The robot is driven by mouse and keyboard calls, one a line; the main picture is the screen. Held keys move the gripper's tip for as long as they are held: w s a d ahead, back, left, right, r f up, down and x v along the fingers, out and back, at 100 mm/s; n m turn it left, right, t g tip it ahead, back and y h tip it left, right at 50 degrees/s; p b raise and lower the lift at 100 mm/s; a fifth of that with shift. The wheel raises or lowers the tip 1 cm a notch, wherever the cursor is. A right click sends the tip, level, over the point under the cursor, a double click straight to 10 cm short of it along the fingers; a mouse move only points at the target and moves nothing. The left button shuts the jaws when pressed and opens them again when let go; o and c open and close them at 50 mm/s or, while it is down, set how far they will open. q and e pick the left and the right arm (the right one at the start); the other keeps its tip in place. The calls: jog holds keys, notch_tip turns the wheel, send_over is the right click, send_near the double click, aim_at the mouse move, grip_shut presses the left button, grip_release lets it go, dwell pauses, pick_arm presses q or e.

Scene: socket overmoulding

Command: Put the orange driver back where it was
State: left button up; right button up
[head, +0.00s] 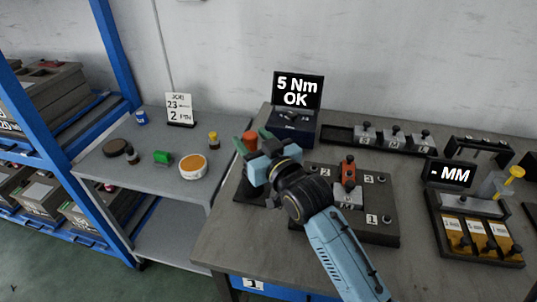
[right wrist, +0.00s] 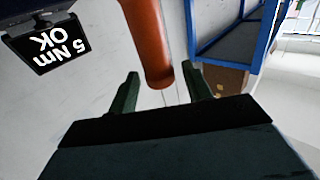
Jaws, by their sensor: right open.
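The orange driver (head: 250,137) stands upright at the left of the bench, over a dark base (head: 246,190) that my arm partly hides. In the right wrist view the driver's orange body (right wrist: 150,40) shows between the two green fingers. My right gripper (head: 253,143) is open around the driver, with a gap visible beside it. The fingers also show in the right wrist view (right wrist: 160,76). The driver's lower part is hidden, so I cannot tell how it sits in the base. My left gripper is not in view.
A screen reading "5 Nm OK" (head: 298,90) stands just behind. A fixture plate (head: 375,232) with an orange-handled clamp (head: 348,172) lies right of the gripper. A gauge display (head: 449,173) is farther right. A grey side table (head: 110,174) holds small pots at the left.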

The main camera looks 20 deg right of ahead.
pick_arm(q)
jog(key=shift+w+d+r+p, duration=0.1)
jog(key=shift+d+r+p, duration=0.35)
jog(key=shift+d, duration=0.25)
pick_arm(e)
jog(key=s+d, duration=0.2)
jog(key=s, duration=0.8)
jog(key=shift+s, duration=0.35)
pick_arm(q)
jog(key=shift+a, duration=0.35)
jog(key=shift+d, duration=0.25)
